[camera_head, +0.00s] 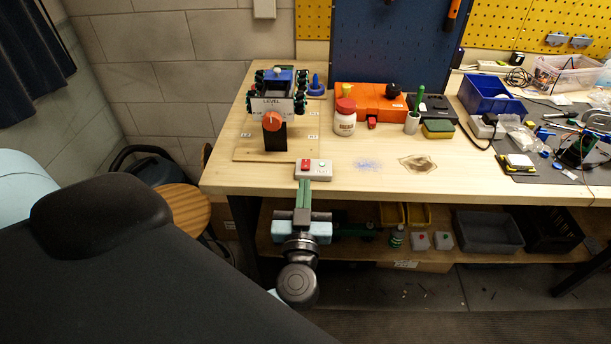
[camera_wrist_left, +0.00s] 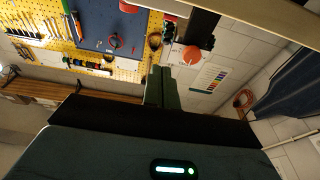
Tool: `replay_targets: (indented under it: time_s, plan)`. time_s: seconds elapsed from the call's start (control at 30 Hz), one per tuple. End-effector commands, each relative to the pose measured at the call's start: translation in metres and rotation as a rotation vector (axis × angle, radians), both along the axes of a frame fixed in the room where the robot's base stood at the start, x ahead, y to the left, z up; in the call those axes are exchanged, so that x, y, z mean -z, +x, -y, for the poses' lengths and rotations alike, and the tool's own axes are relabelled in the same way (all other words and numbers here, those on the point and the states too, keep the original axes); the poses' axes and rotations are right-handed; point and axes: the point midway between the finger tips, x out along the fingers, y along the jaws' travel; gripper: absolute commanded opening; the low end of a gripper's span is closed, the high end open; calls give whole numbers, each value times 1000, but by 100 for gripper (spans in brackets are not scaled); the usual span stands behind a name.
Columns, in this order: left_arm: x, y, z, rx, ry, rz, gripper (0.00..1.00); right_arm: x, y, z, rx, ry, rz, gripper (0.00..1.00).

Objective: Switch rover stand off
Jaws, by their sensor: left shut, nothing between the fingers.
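The rover stand (camera_head: 275,138) is at the left of the bench, with a rover with dark green wheels on top, a "LEVEL" plate and an orange knob (camera_head: 272,121). The knob also shows in the left wrist view (camera_wrist_left: 192,55). A small pale switch box (camera_head: 313,176) sits at the bench's front edge, with a red button (camera_head: 305,164) and a small pale green button (camera_head: 322,166). My left gripper (camera_head: 304,184) is shut and empty, its green fingers pointing at the box's front. I cannot tell whether they touch it. My right gripper is not in view.
A white jar (camera_head: 345,120), an orange case (camera_head: 372,100) and a cup (camera_head: 412,122) stand right of the stand. A blue bin (camera_head: 490,95) is farther right. The bench front between the switch box and the dark mat is mostly clear. A wooden stool (camera_head: 185,210) stands left.

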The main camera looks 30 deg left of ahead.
Motion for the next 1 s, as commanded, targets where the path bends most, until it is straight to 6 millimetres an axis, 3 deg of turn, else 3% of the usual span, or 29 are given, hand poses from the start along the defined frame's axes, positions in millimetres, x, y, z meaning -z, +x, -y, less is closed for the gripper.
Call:
replay_targets:
  time_s: [0.57,0.73,1.0]
  plan:
    - [-20,80,-50,-1,3,3,0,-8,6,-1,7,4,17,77]
    - [11,77,-48,0,3,-10,0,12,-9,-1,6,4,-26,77]
    - [21,76,-47,1,2,-1,0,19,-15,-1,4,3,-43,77]
